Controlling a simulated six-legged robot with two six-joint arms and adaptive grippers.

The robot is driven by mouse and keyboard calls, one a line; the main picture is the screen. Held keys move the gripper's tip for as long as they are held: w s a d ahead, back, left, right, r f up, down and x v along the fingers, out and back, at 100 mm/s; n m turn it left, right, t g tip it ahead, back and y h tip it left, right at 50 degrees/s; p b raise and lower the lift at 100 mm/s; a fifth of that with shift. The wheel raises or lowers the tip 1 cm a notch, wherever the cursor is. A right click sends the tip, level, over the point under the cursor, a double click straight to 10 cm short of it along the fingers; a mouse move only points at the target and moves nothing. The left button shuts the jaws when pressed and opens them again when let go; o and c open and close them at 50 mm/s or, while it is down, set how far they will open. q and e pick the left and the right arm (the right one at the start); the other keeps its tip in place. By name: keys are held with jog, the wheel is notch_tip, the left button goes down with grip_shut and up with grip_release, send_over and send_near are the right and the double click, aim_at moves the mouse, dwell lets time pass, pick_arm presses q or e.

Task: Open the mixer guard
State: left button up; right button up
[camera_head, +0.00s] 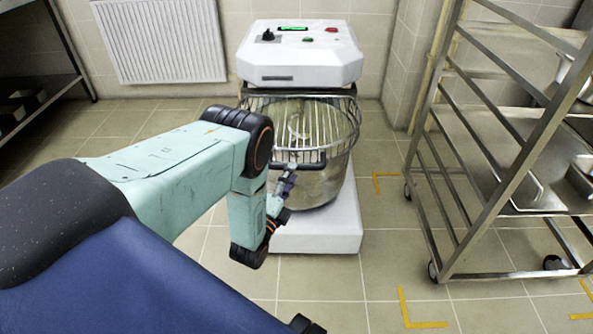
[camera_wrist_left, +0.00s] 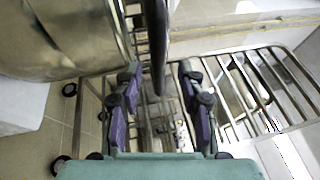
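The mixer has a white head (camera_head: 300,55) and a steel bowl (camera_head: 318,186) on a white base. A wire guard (camera_head: 325,122) covers the bowl's top, with a dark handle (camera_head: 311,160) at its front. My left gripper (camera_head: 285,184) is at the bowl's front, close to the handle. In the left wrist view, my left gripper (camera_wrist_left: 160,100) has its purple-padded fingers apart. The dark handle bar (camera_wrist_left: 158,45) runs into the gap between them, with space visible on both sides. The bowl (camera_wrist_left: 65,35) also shows there at upper left. My right gripper is not in view.
A steel wheeled rack (camera_head: 480,170) with trays stands to the right of the mixer. A radiator (camera_head: 160,40) is on the back wall, and a dark shelf (camera_head: 40,70) stands at the far left. Yellow floor marks (camera_head: 415,322) lie on clear tiles at front right.

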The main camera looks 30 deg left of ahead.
pick_arm(q)
jog(key=shift+b+x, duration=0.5)
jog(key=shift+x, duration=1.35)
jog(key=shift+a, duration=0.15)
jog(key=shift+c, duration=0.4)
grip_shut()
